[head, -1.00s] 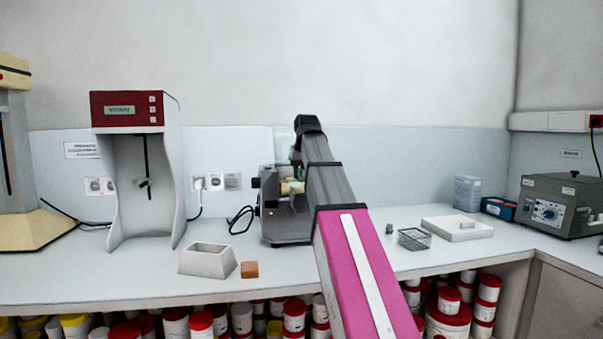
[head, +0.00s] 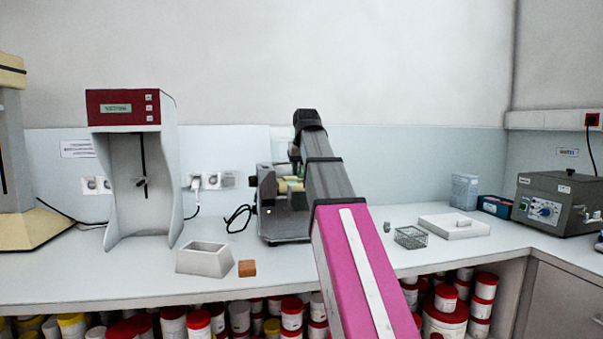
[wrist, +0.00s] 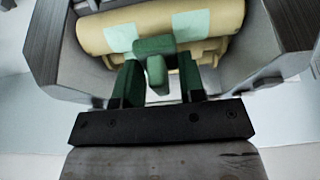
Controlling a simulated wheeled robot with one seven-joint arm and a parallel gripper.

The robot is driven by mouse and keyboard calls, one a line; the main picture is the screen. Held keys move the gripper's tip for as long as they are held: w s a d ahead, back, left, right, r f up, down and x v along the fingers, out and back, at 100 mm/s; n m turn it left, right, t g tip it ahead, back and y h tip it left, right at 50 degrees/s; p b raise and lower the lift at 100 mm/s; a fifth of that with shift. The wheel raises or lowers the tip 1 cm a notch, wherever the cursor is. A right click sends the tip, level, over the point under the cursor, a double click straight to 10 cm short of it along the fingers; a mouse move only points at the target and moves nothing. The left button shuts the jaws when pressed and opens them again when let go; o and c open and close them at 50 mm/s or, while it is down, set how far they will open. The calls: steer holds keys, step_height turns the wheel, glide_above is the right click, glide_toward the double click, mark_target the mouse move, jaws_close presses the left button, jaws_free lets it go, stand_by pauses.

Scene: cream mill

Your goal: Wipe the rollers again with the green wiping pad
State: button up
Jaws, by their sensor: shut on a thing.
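The mill (head: 288,226) is a grey machine on the bench, partly hidden behind my arm in the head view. Its cream rollers (wrist: 215,22) fill the top of the wrist view, with two pale green patches (wrist: 120,38) on the front roller. A roller end (head: 292,186) also shows in the head view. My gripper (wrist: 157,76) is shut on the dark green wiping pad (wrist: 155,46), at the front of the rollers. The pad lies between the two patches and appears to touch or nearly touch the roller; contact is not clear. The head view hides the fingers behind my arm.
The mill's grey side walls (wrist: 58,45) stand close on both sides. On the bench are a pale open-topped block (head: 205,259), a brown cube (head: 247,268), a wire basket (head: 411,237) and a white tray (head: 454,226). A red-topped machine (head: 125,108) stands at left.

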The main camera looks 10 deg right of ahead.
steer(key=shift+r, duration=3.5)
steer(key=w+d, duration=0.3)
steer(key=w, duration=0.7)
steer(key=shift+s+a+f, duration=0.1)
steer(key=shift+s+f, duration=0.05)
steer(key=shift+f, duration=1.65)
steer(key=shift+s+a+f, duration=0.1)
steer(key=shift+s+f, duration=0.05)
steer(key=shift+f, duration=1.6)
steer(key=shift+s+f, duration=0.15)
steer(key=shift+s, duration=4.6)
steer(key=shift+f, duration=0.4)
steer(key=shift+w, duration=0.1)
